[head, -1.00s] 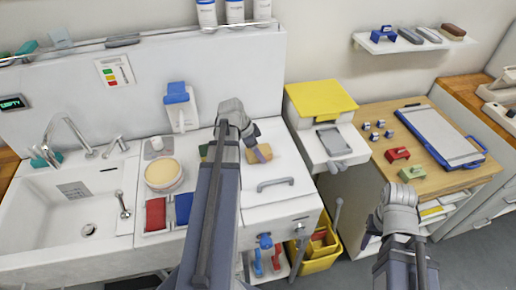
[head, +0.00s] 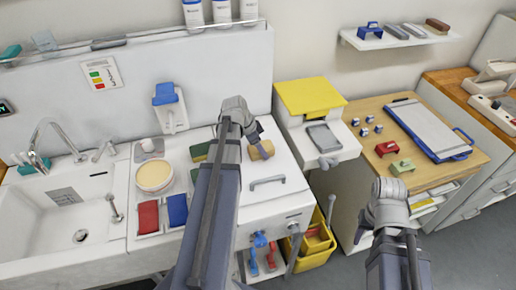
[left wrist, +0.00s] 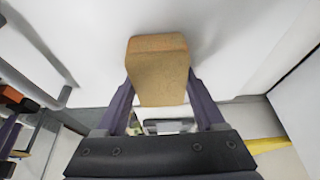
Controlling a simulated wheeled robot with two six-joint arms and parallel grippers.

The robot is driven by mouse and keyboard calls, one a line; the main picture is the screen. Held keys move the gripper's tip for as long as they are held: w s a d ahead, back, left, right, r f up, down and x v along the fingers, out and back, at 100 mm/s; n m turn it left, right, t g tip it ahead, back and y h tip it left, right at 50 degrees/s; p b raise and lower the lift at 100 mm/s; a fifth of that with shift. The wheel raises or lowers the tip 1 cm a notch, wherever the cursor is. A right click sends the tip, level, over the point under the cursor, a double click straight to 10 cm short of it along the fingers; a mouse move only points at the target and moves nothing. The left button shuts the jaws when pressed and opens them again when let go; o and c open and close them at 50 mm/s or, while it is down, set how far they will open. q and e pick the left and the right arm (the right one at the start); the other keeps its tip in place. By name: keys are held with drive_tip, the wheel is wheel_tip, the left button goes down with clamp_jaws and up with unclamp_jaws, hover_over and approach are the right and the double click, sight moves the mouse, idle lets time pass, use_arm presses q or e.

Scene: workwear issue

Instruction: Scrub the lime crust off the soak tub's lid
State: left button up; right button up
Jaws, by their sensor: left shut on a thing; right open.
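The soak tub's lid (head: 285,200) is a white panel with a grey bar handle (head: 267,182), right of the sink unit. My left gripper (head: 257,139) is over the lid's back part, shut on a tan block (head: 261,151). In the left wrist view the tan block (left wrist: 158,72) sits between the two purple fingers, against or just above a white surface. I cannot tell if it touches. No lime crust is clear in either view; my arm and the block hide part of the lid. My right gripper (head: 388,195) is right of the tub, clear of things; its fingers barely show.
Left of the lid are a round tub (head: 154,176), a red pad (head: 148,216), a blue pad (head: 177,209) and a green sponge (head: 200,151). A yellow-topped cabinet (head: 310,95) stands right of the lid. A yellow bin (head: 318,245) is below.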

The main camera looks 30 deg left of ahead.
sight(272, 148)
use_arm(q)
drive_tip(key=shift+w+d, duration=1.15)
drive_tip(key=shift+w, duration=0.3)
drive_tip(key=shift+s+d, duration=0.1)
drive_tip(key=shift+s+d+r, duration=0.1)
drive_tip(key=shift+s+d, duration=0.5)
drive_tip(key=shift+s+a, duration=1.25)
drive_tip(key=shift+s, duration=0.25)
